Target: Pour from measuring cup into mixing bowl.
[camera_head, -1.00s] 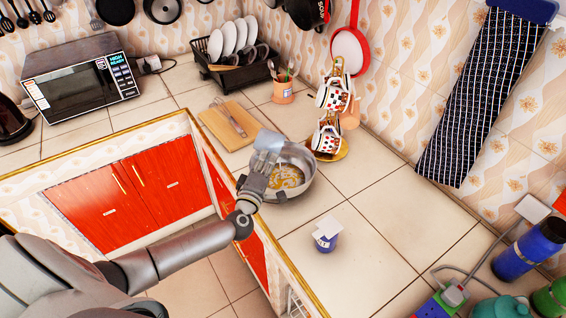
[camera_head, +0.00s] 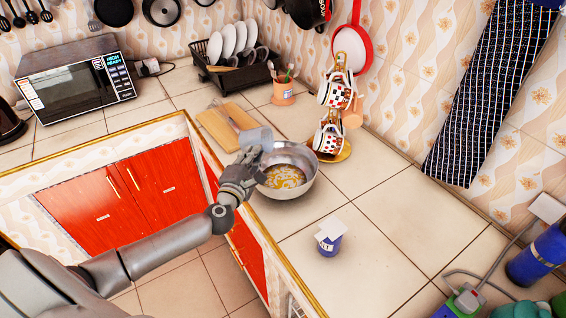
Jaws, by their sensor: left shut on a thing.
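The metal mixing bowl (camera_head: 297,156) stands on the tiled counter, with some yellowish contents (camera_head: 285,176) at its bottom. A greyish, see-through measuring cup (camera_head: 256,138) is at the bowl's upper left rim, and it looks roughly upright. My left gripper (camera_head: 249,160) is shut on the cup, at the bowl's left side. The gripper hides part of the cup and of the bowl's left rim. I cannot tell whether anything is in the cup. My right gripper is not in view.
A wooden board (camera_head: 216,128) with a utensil lies behind the cup. A mug rack (camera_head: 344,152) stands just right of the bowl. A small blue container (camera_head: 329,243) stands in front of it. Counter tiles to the right (camera_head: 395,225) are clear.

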